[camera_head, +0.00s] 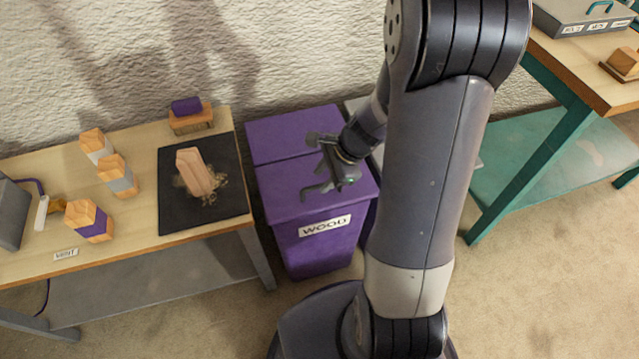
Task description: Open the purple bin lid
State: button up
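The purple bin (318,250) stands on the floor between two tables, with a "WOOD" label (325,226) on its front. Its purple lid (283,190) lies flat and closed, with a seam between a front panel and a rear panel (285,135). My gripper (312,166) is over the right part of the lid, its two fingers spread apart with nothing between them. I cannot tell whether the fingers touch the lid.
A wooden table (130,225) at left holds a black mat (170,215) with a wood piece (197,172), several wooden blocks and a purple-topped brush (188,115). A teal-framed table (570,75) stands at right. Some floor (540,270) at lower right is clear.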

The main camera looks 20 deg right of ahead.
jog(key=shift+b+x, duration=0.3)
jog(key=shift+x, duration=1.1)
jog(key=shift+c, duration=0.2)
grip_shut()
